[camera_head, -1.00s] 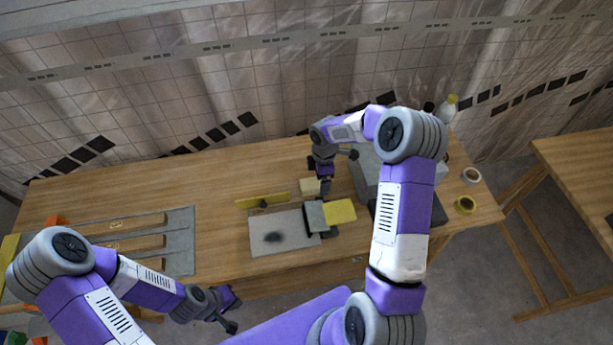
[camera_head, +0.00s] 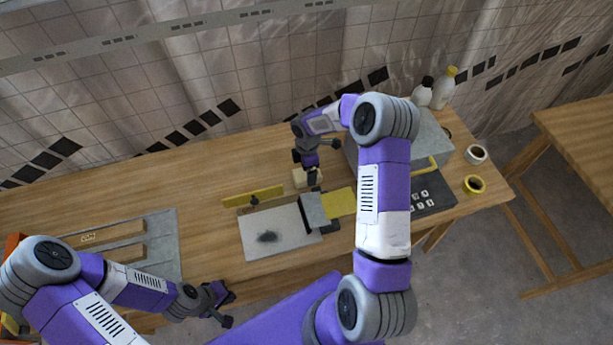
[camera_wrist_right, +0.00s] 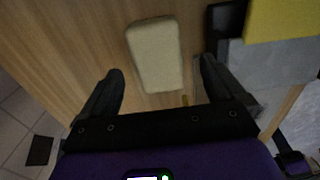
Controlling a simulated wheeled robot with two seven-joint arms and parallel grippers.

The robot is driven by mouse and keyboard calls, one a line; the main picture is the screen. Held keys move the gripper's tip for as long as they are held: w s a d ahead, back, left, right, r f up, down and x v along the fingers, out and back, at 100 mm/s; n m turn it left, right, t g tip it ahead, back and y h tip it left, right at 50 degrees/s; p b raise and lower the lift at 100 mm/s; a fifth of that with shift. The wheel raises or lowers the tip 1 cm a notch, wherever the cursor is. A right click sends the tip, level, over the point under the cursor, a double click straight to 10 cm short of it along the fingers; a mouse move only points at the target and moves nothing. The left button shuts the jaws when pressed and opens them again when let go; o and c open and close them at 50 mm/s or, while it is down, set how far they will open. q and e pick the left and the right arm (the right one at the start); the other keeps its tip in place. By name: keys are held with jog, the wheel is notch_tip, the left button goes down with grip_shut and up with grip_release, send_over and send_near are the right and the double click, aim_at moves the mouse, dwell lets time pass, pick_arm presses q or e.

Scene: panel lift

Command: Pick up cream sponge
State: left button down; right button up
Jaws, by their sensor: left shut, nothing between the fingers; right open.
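The cream sponge (camera_head: 300,178) lies on the wooden table behind the grey plate. It also shows in the right wrist view (camera_wrist_right: 155,55), flat on the wood, with its near end toward the gap between the fingers. My right gripper (camera_head: 314,182) is open beside and partly in front of the sponge in the head view. In the right wrist view its two fingers (camera_wrist_right: 160,80) are spread wide, with nothing held. My left gripper (camera_head: 226,305) is shut and empty near the table's front edge, away from the sponge.
A grey plate with a dark smudge (camera_head: 270,240) and a yellow strip (camera_head: 253,195) lie left of the sponge. A grey block (camera_head: 314,210) and yellow pad (camera_head: 341,202) sit close in front. A grey box (camera_head: 430,140), bottles (camera_head: 444,88) and tape rolls (camera_head: 474,184) are at right.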

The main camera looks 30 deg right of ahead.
notch_tip(320, 180, down, 4)
jog(key=shift+w+f, duration=0.1)
jog(key=shift+w, duration=0.05)
jog(key=c, duration=1)
notch_tip(320, 180, up, 10)
jog(key=shift+r+p, duration=0.1)
jog(key=shift+p, duration=0.2)
jog(key=shift+c, duration=0.2)
jog(key=o, duration=0.5)
jog(key=c, duration=0.4)
